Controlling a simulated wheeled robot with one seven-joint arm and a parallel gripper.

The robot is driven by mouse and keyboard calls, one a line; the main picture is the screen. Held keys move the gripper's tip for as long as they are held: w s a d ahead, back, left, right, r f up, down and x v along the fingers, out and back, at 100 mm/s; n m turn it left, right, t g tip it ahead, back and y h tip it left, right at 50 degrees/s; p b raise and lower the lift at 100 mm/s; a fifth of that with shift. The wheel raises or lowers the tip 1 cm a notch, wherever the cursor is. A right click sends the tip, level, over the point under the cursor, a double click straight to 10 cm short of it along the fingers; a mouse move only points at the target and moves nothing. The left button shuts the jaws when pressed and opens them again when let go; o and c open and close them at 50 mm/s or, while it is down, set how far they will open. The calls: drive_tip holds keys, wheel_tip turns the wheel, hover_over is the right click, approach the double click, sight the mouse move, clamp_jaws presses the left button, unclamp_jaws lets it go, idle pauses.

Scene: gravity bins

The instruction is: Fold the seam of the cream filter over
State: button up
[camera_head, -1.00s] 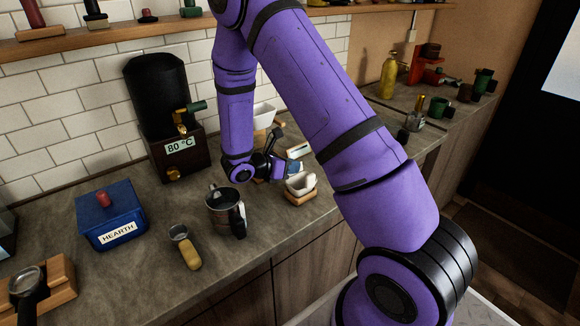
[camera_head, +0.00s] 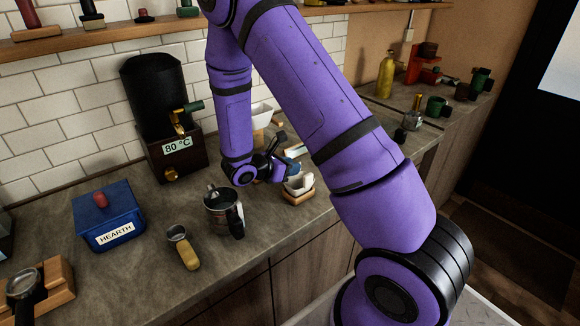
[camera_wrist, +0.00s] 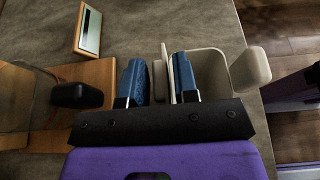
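The cream filter (camera_wrist: 212,72) sits at the upper middle of the wrist view, an open cup-like shape with a block-like tab on its right. In the head view a cream-white cup shape (camera_head: 299,184) stands on a small wooden base, partly behind my gripper. My gripper (camera_wrist: 159,62) points at its left side with two blue fingers. The fingers are apart; the right one reaches over the filter's opening. Thin upright cream strips (camera_wrist: 166,74) stand between them, with a narrow gap to the left finger. The fingertips' contact is hidden in the head view (camera_head: 288,170).
A metal pitcher (camera_head: 222,212) stands left of my gripper. A wooden stand (camera_wrist: 98,72) with a black knob and a small framed panel (camera_wrist: 89,29) lie left in the wrist view. A white vessel (camera_head: 262,109) stands behind. The counter's front edge is close to the filter.

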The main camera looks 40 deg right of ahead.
drive_tip(key=shift+o, duration=0.8)
drive_tip(key=v, duration=1)
drive_tip(key=shift+a+r, duration=0.25)
drive_tip(key=shift+a, duration=0.1)
